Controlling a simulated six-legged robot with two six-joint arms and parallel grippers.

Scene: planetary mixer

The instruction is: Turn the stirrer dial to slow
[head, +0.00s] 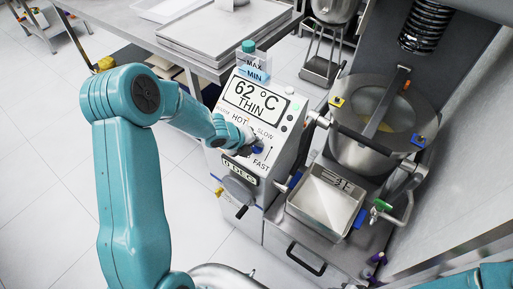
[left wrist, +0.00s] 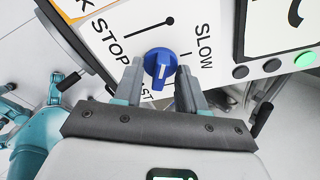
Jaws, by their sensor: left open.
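The stirrer dial (left wrist: 160,65) is a blue knob with a white line, on a white panel marked STOP, SLOW and FAST. The white line runs roughly up and down in the left wrist view; which label it points to is unclear. The dial also shows in the head view (head: 257,149) as a small blue spot, partly hidden by my gripper. My left gripper (left wrist: 158,80) is open, with one fingertip on each side of the dial; whether they touch it I cannot tell. It also reaches the panel in the head view (head: 250,144). My right gripper is not in view.
The control panel's display (head: 257,98) reads 62 °C THIN. A steel bowl (head: 350,152) stands right of the panel, with a square metal tray (head: 325,205) below it. A steel table with trays (head: 225,40) lies behind. Floor at left is clear.

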